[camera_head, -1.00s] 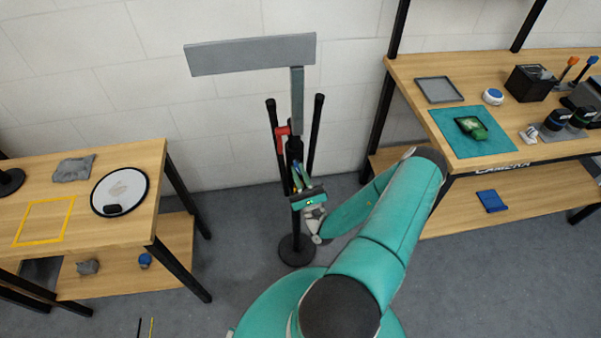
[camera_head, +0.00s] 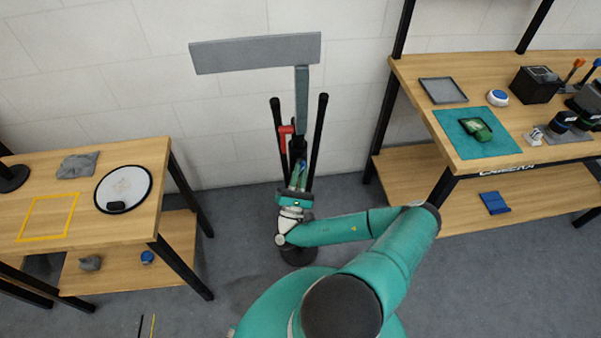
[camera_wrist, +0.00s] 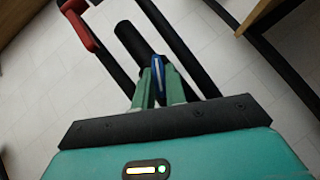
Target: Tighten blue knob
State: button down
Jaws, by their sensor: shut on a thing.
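The blue knob (camera_wrist: 157,72) sits on a black post of the slider stand, between the fingers of my gripper (camera_wrist: 158,84) in the wrist view. The green fingers are shut on it, one on each side. In the head view, my gripper (camera_head: 299,176) points away at the stand, and the blue knob (camera_head: 302,163) shows only as a small patch at the fingertips. The stand's post (camera_wrist: 139,42) runs behind the knob. The fingers hide part of the knob and its joint with the stand.
A red lever (camera_head: 286,131) is on the stand just above my gripper; it also shows in the wrist view (camera_wrist: 80,22). Black uprights (camera_head: 318,142) flank the post and a grey panel (camera_head: 255,54) tops it. Wooden benches stand left (camera_head: 145,160) and right (camera_head: 410,75).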

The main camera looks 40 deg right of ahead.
jog(key=shift+m+g, duration=0.6)
jog(key=shift+m, duration=0.1)
jog(key=c, duration=1.4)
grip_release()
jog(key=shift+c, duration=0.2)
jog(key=shift+f, duration=0.1)
